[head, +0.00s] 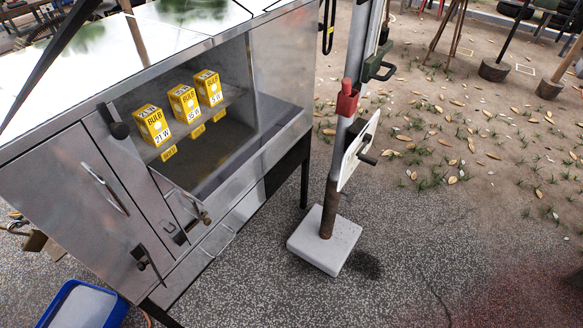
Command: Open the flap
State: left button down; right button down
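I cannot tell for certain which part is the flap. A steel cabinet (276,62) stands at the left and centre, with an open-fronted compartment showing a shelf. A narrow metal panel (117,152) borders the compartment's left side, with a dark knob (120,130) near its top and a small lever (204,216) near its bottom. A larger closed door (75,205) with a bar handle (104,188) and a latch (148,262) is left of it. A white plate (352,155) with a dark handle is on a post right of the cabinet. Neither gripper is visible.
Yellow bulb boxes (152,125) stand on the shelf. The post (330,195) rises from a pale square base (325,240) and carries a red part (347,98). A blue bin (84,305) sits at the lower left. The ground right of the base is open.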

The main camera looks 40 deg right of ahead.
aim_at(203, 163)
jog(key=z, duration=0.9)
jog(key=i, duration=0.75)
jog(key=u, duration=0.6)
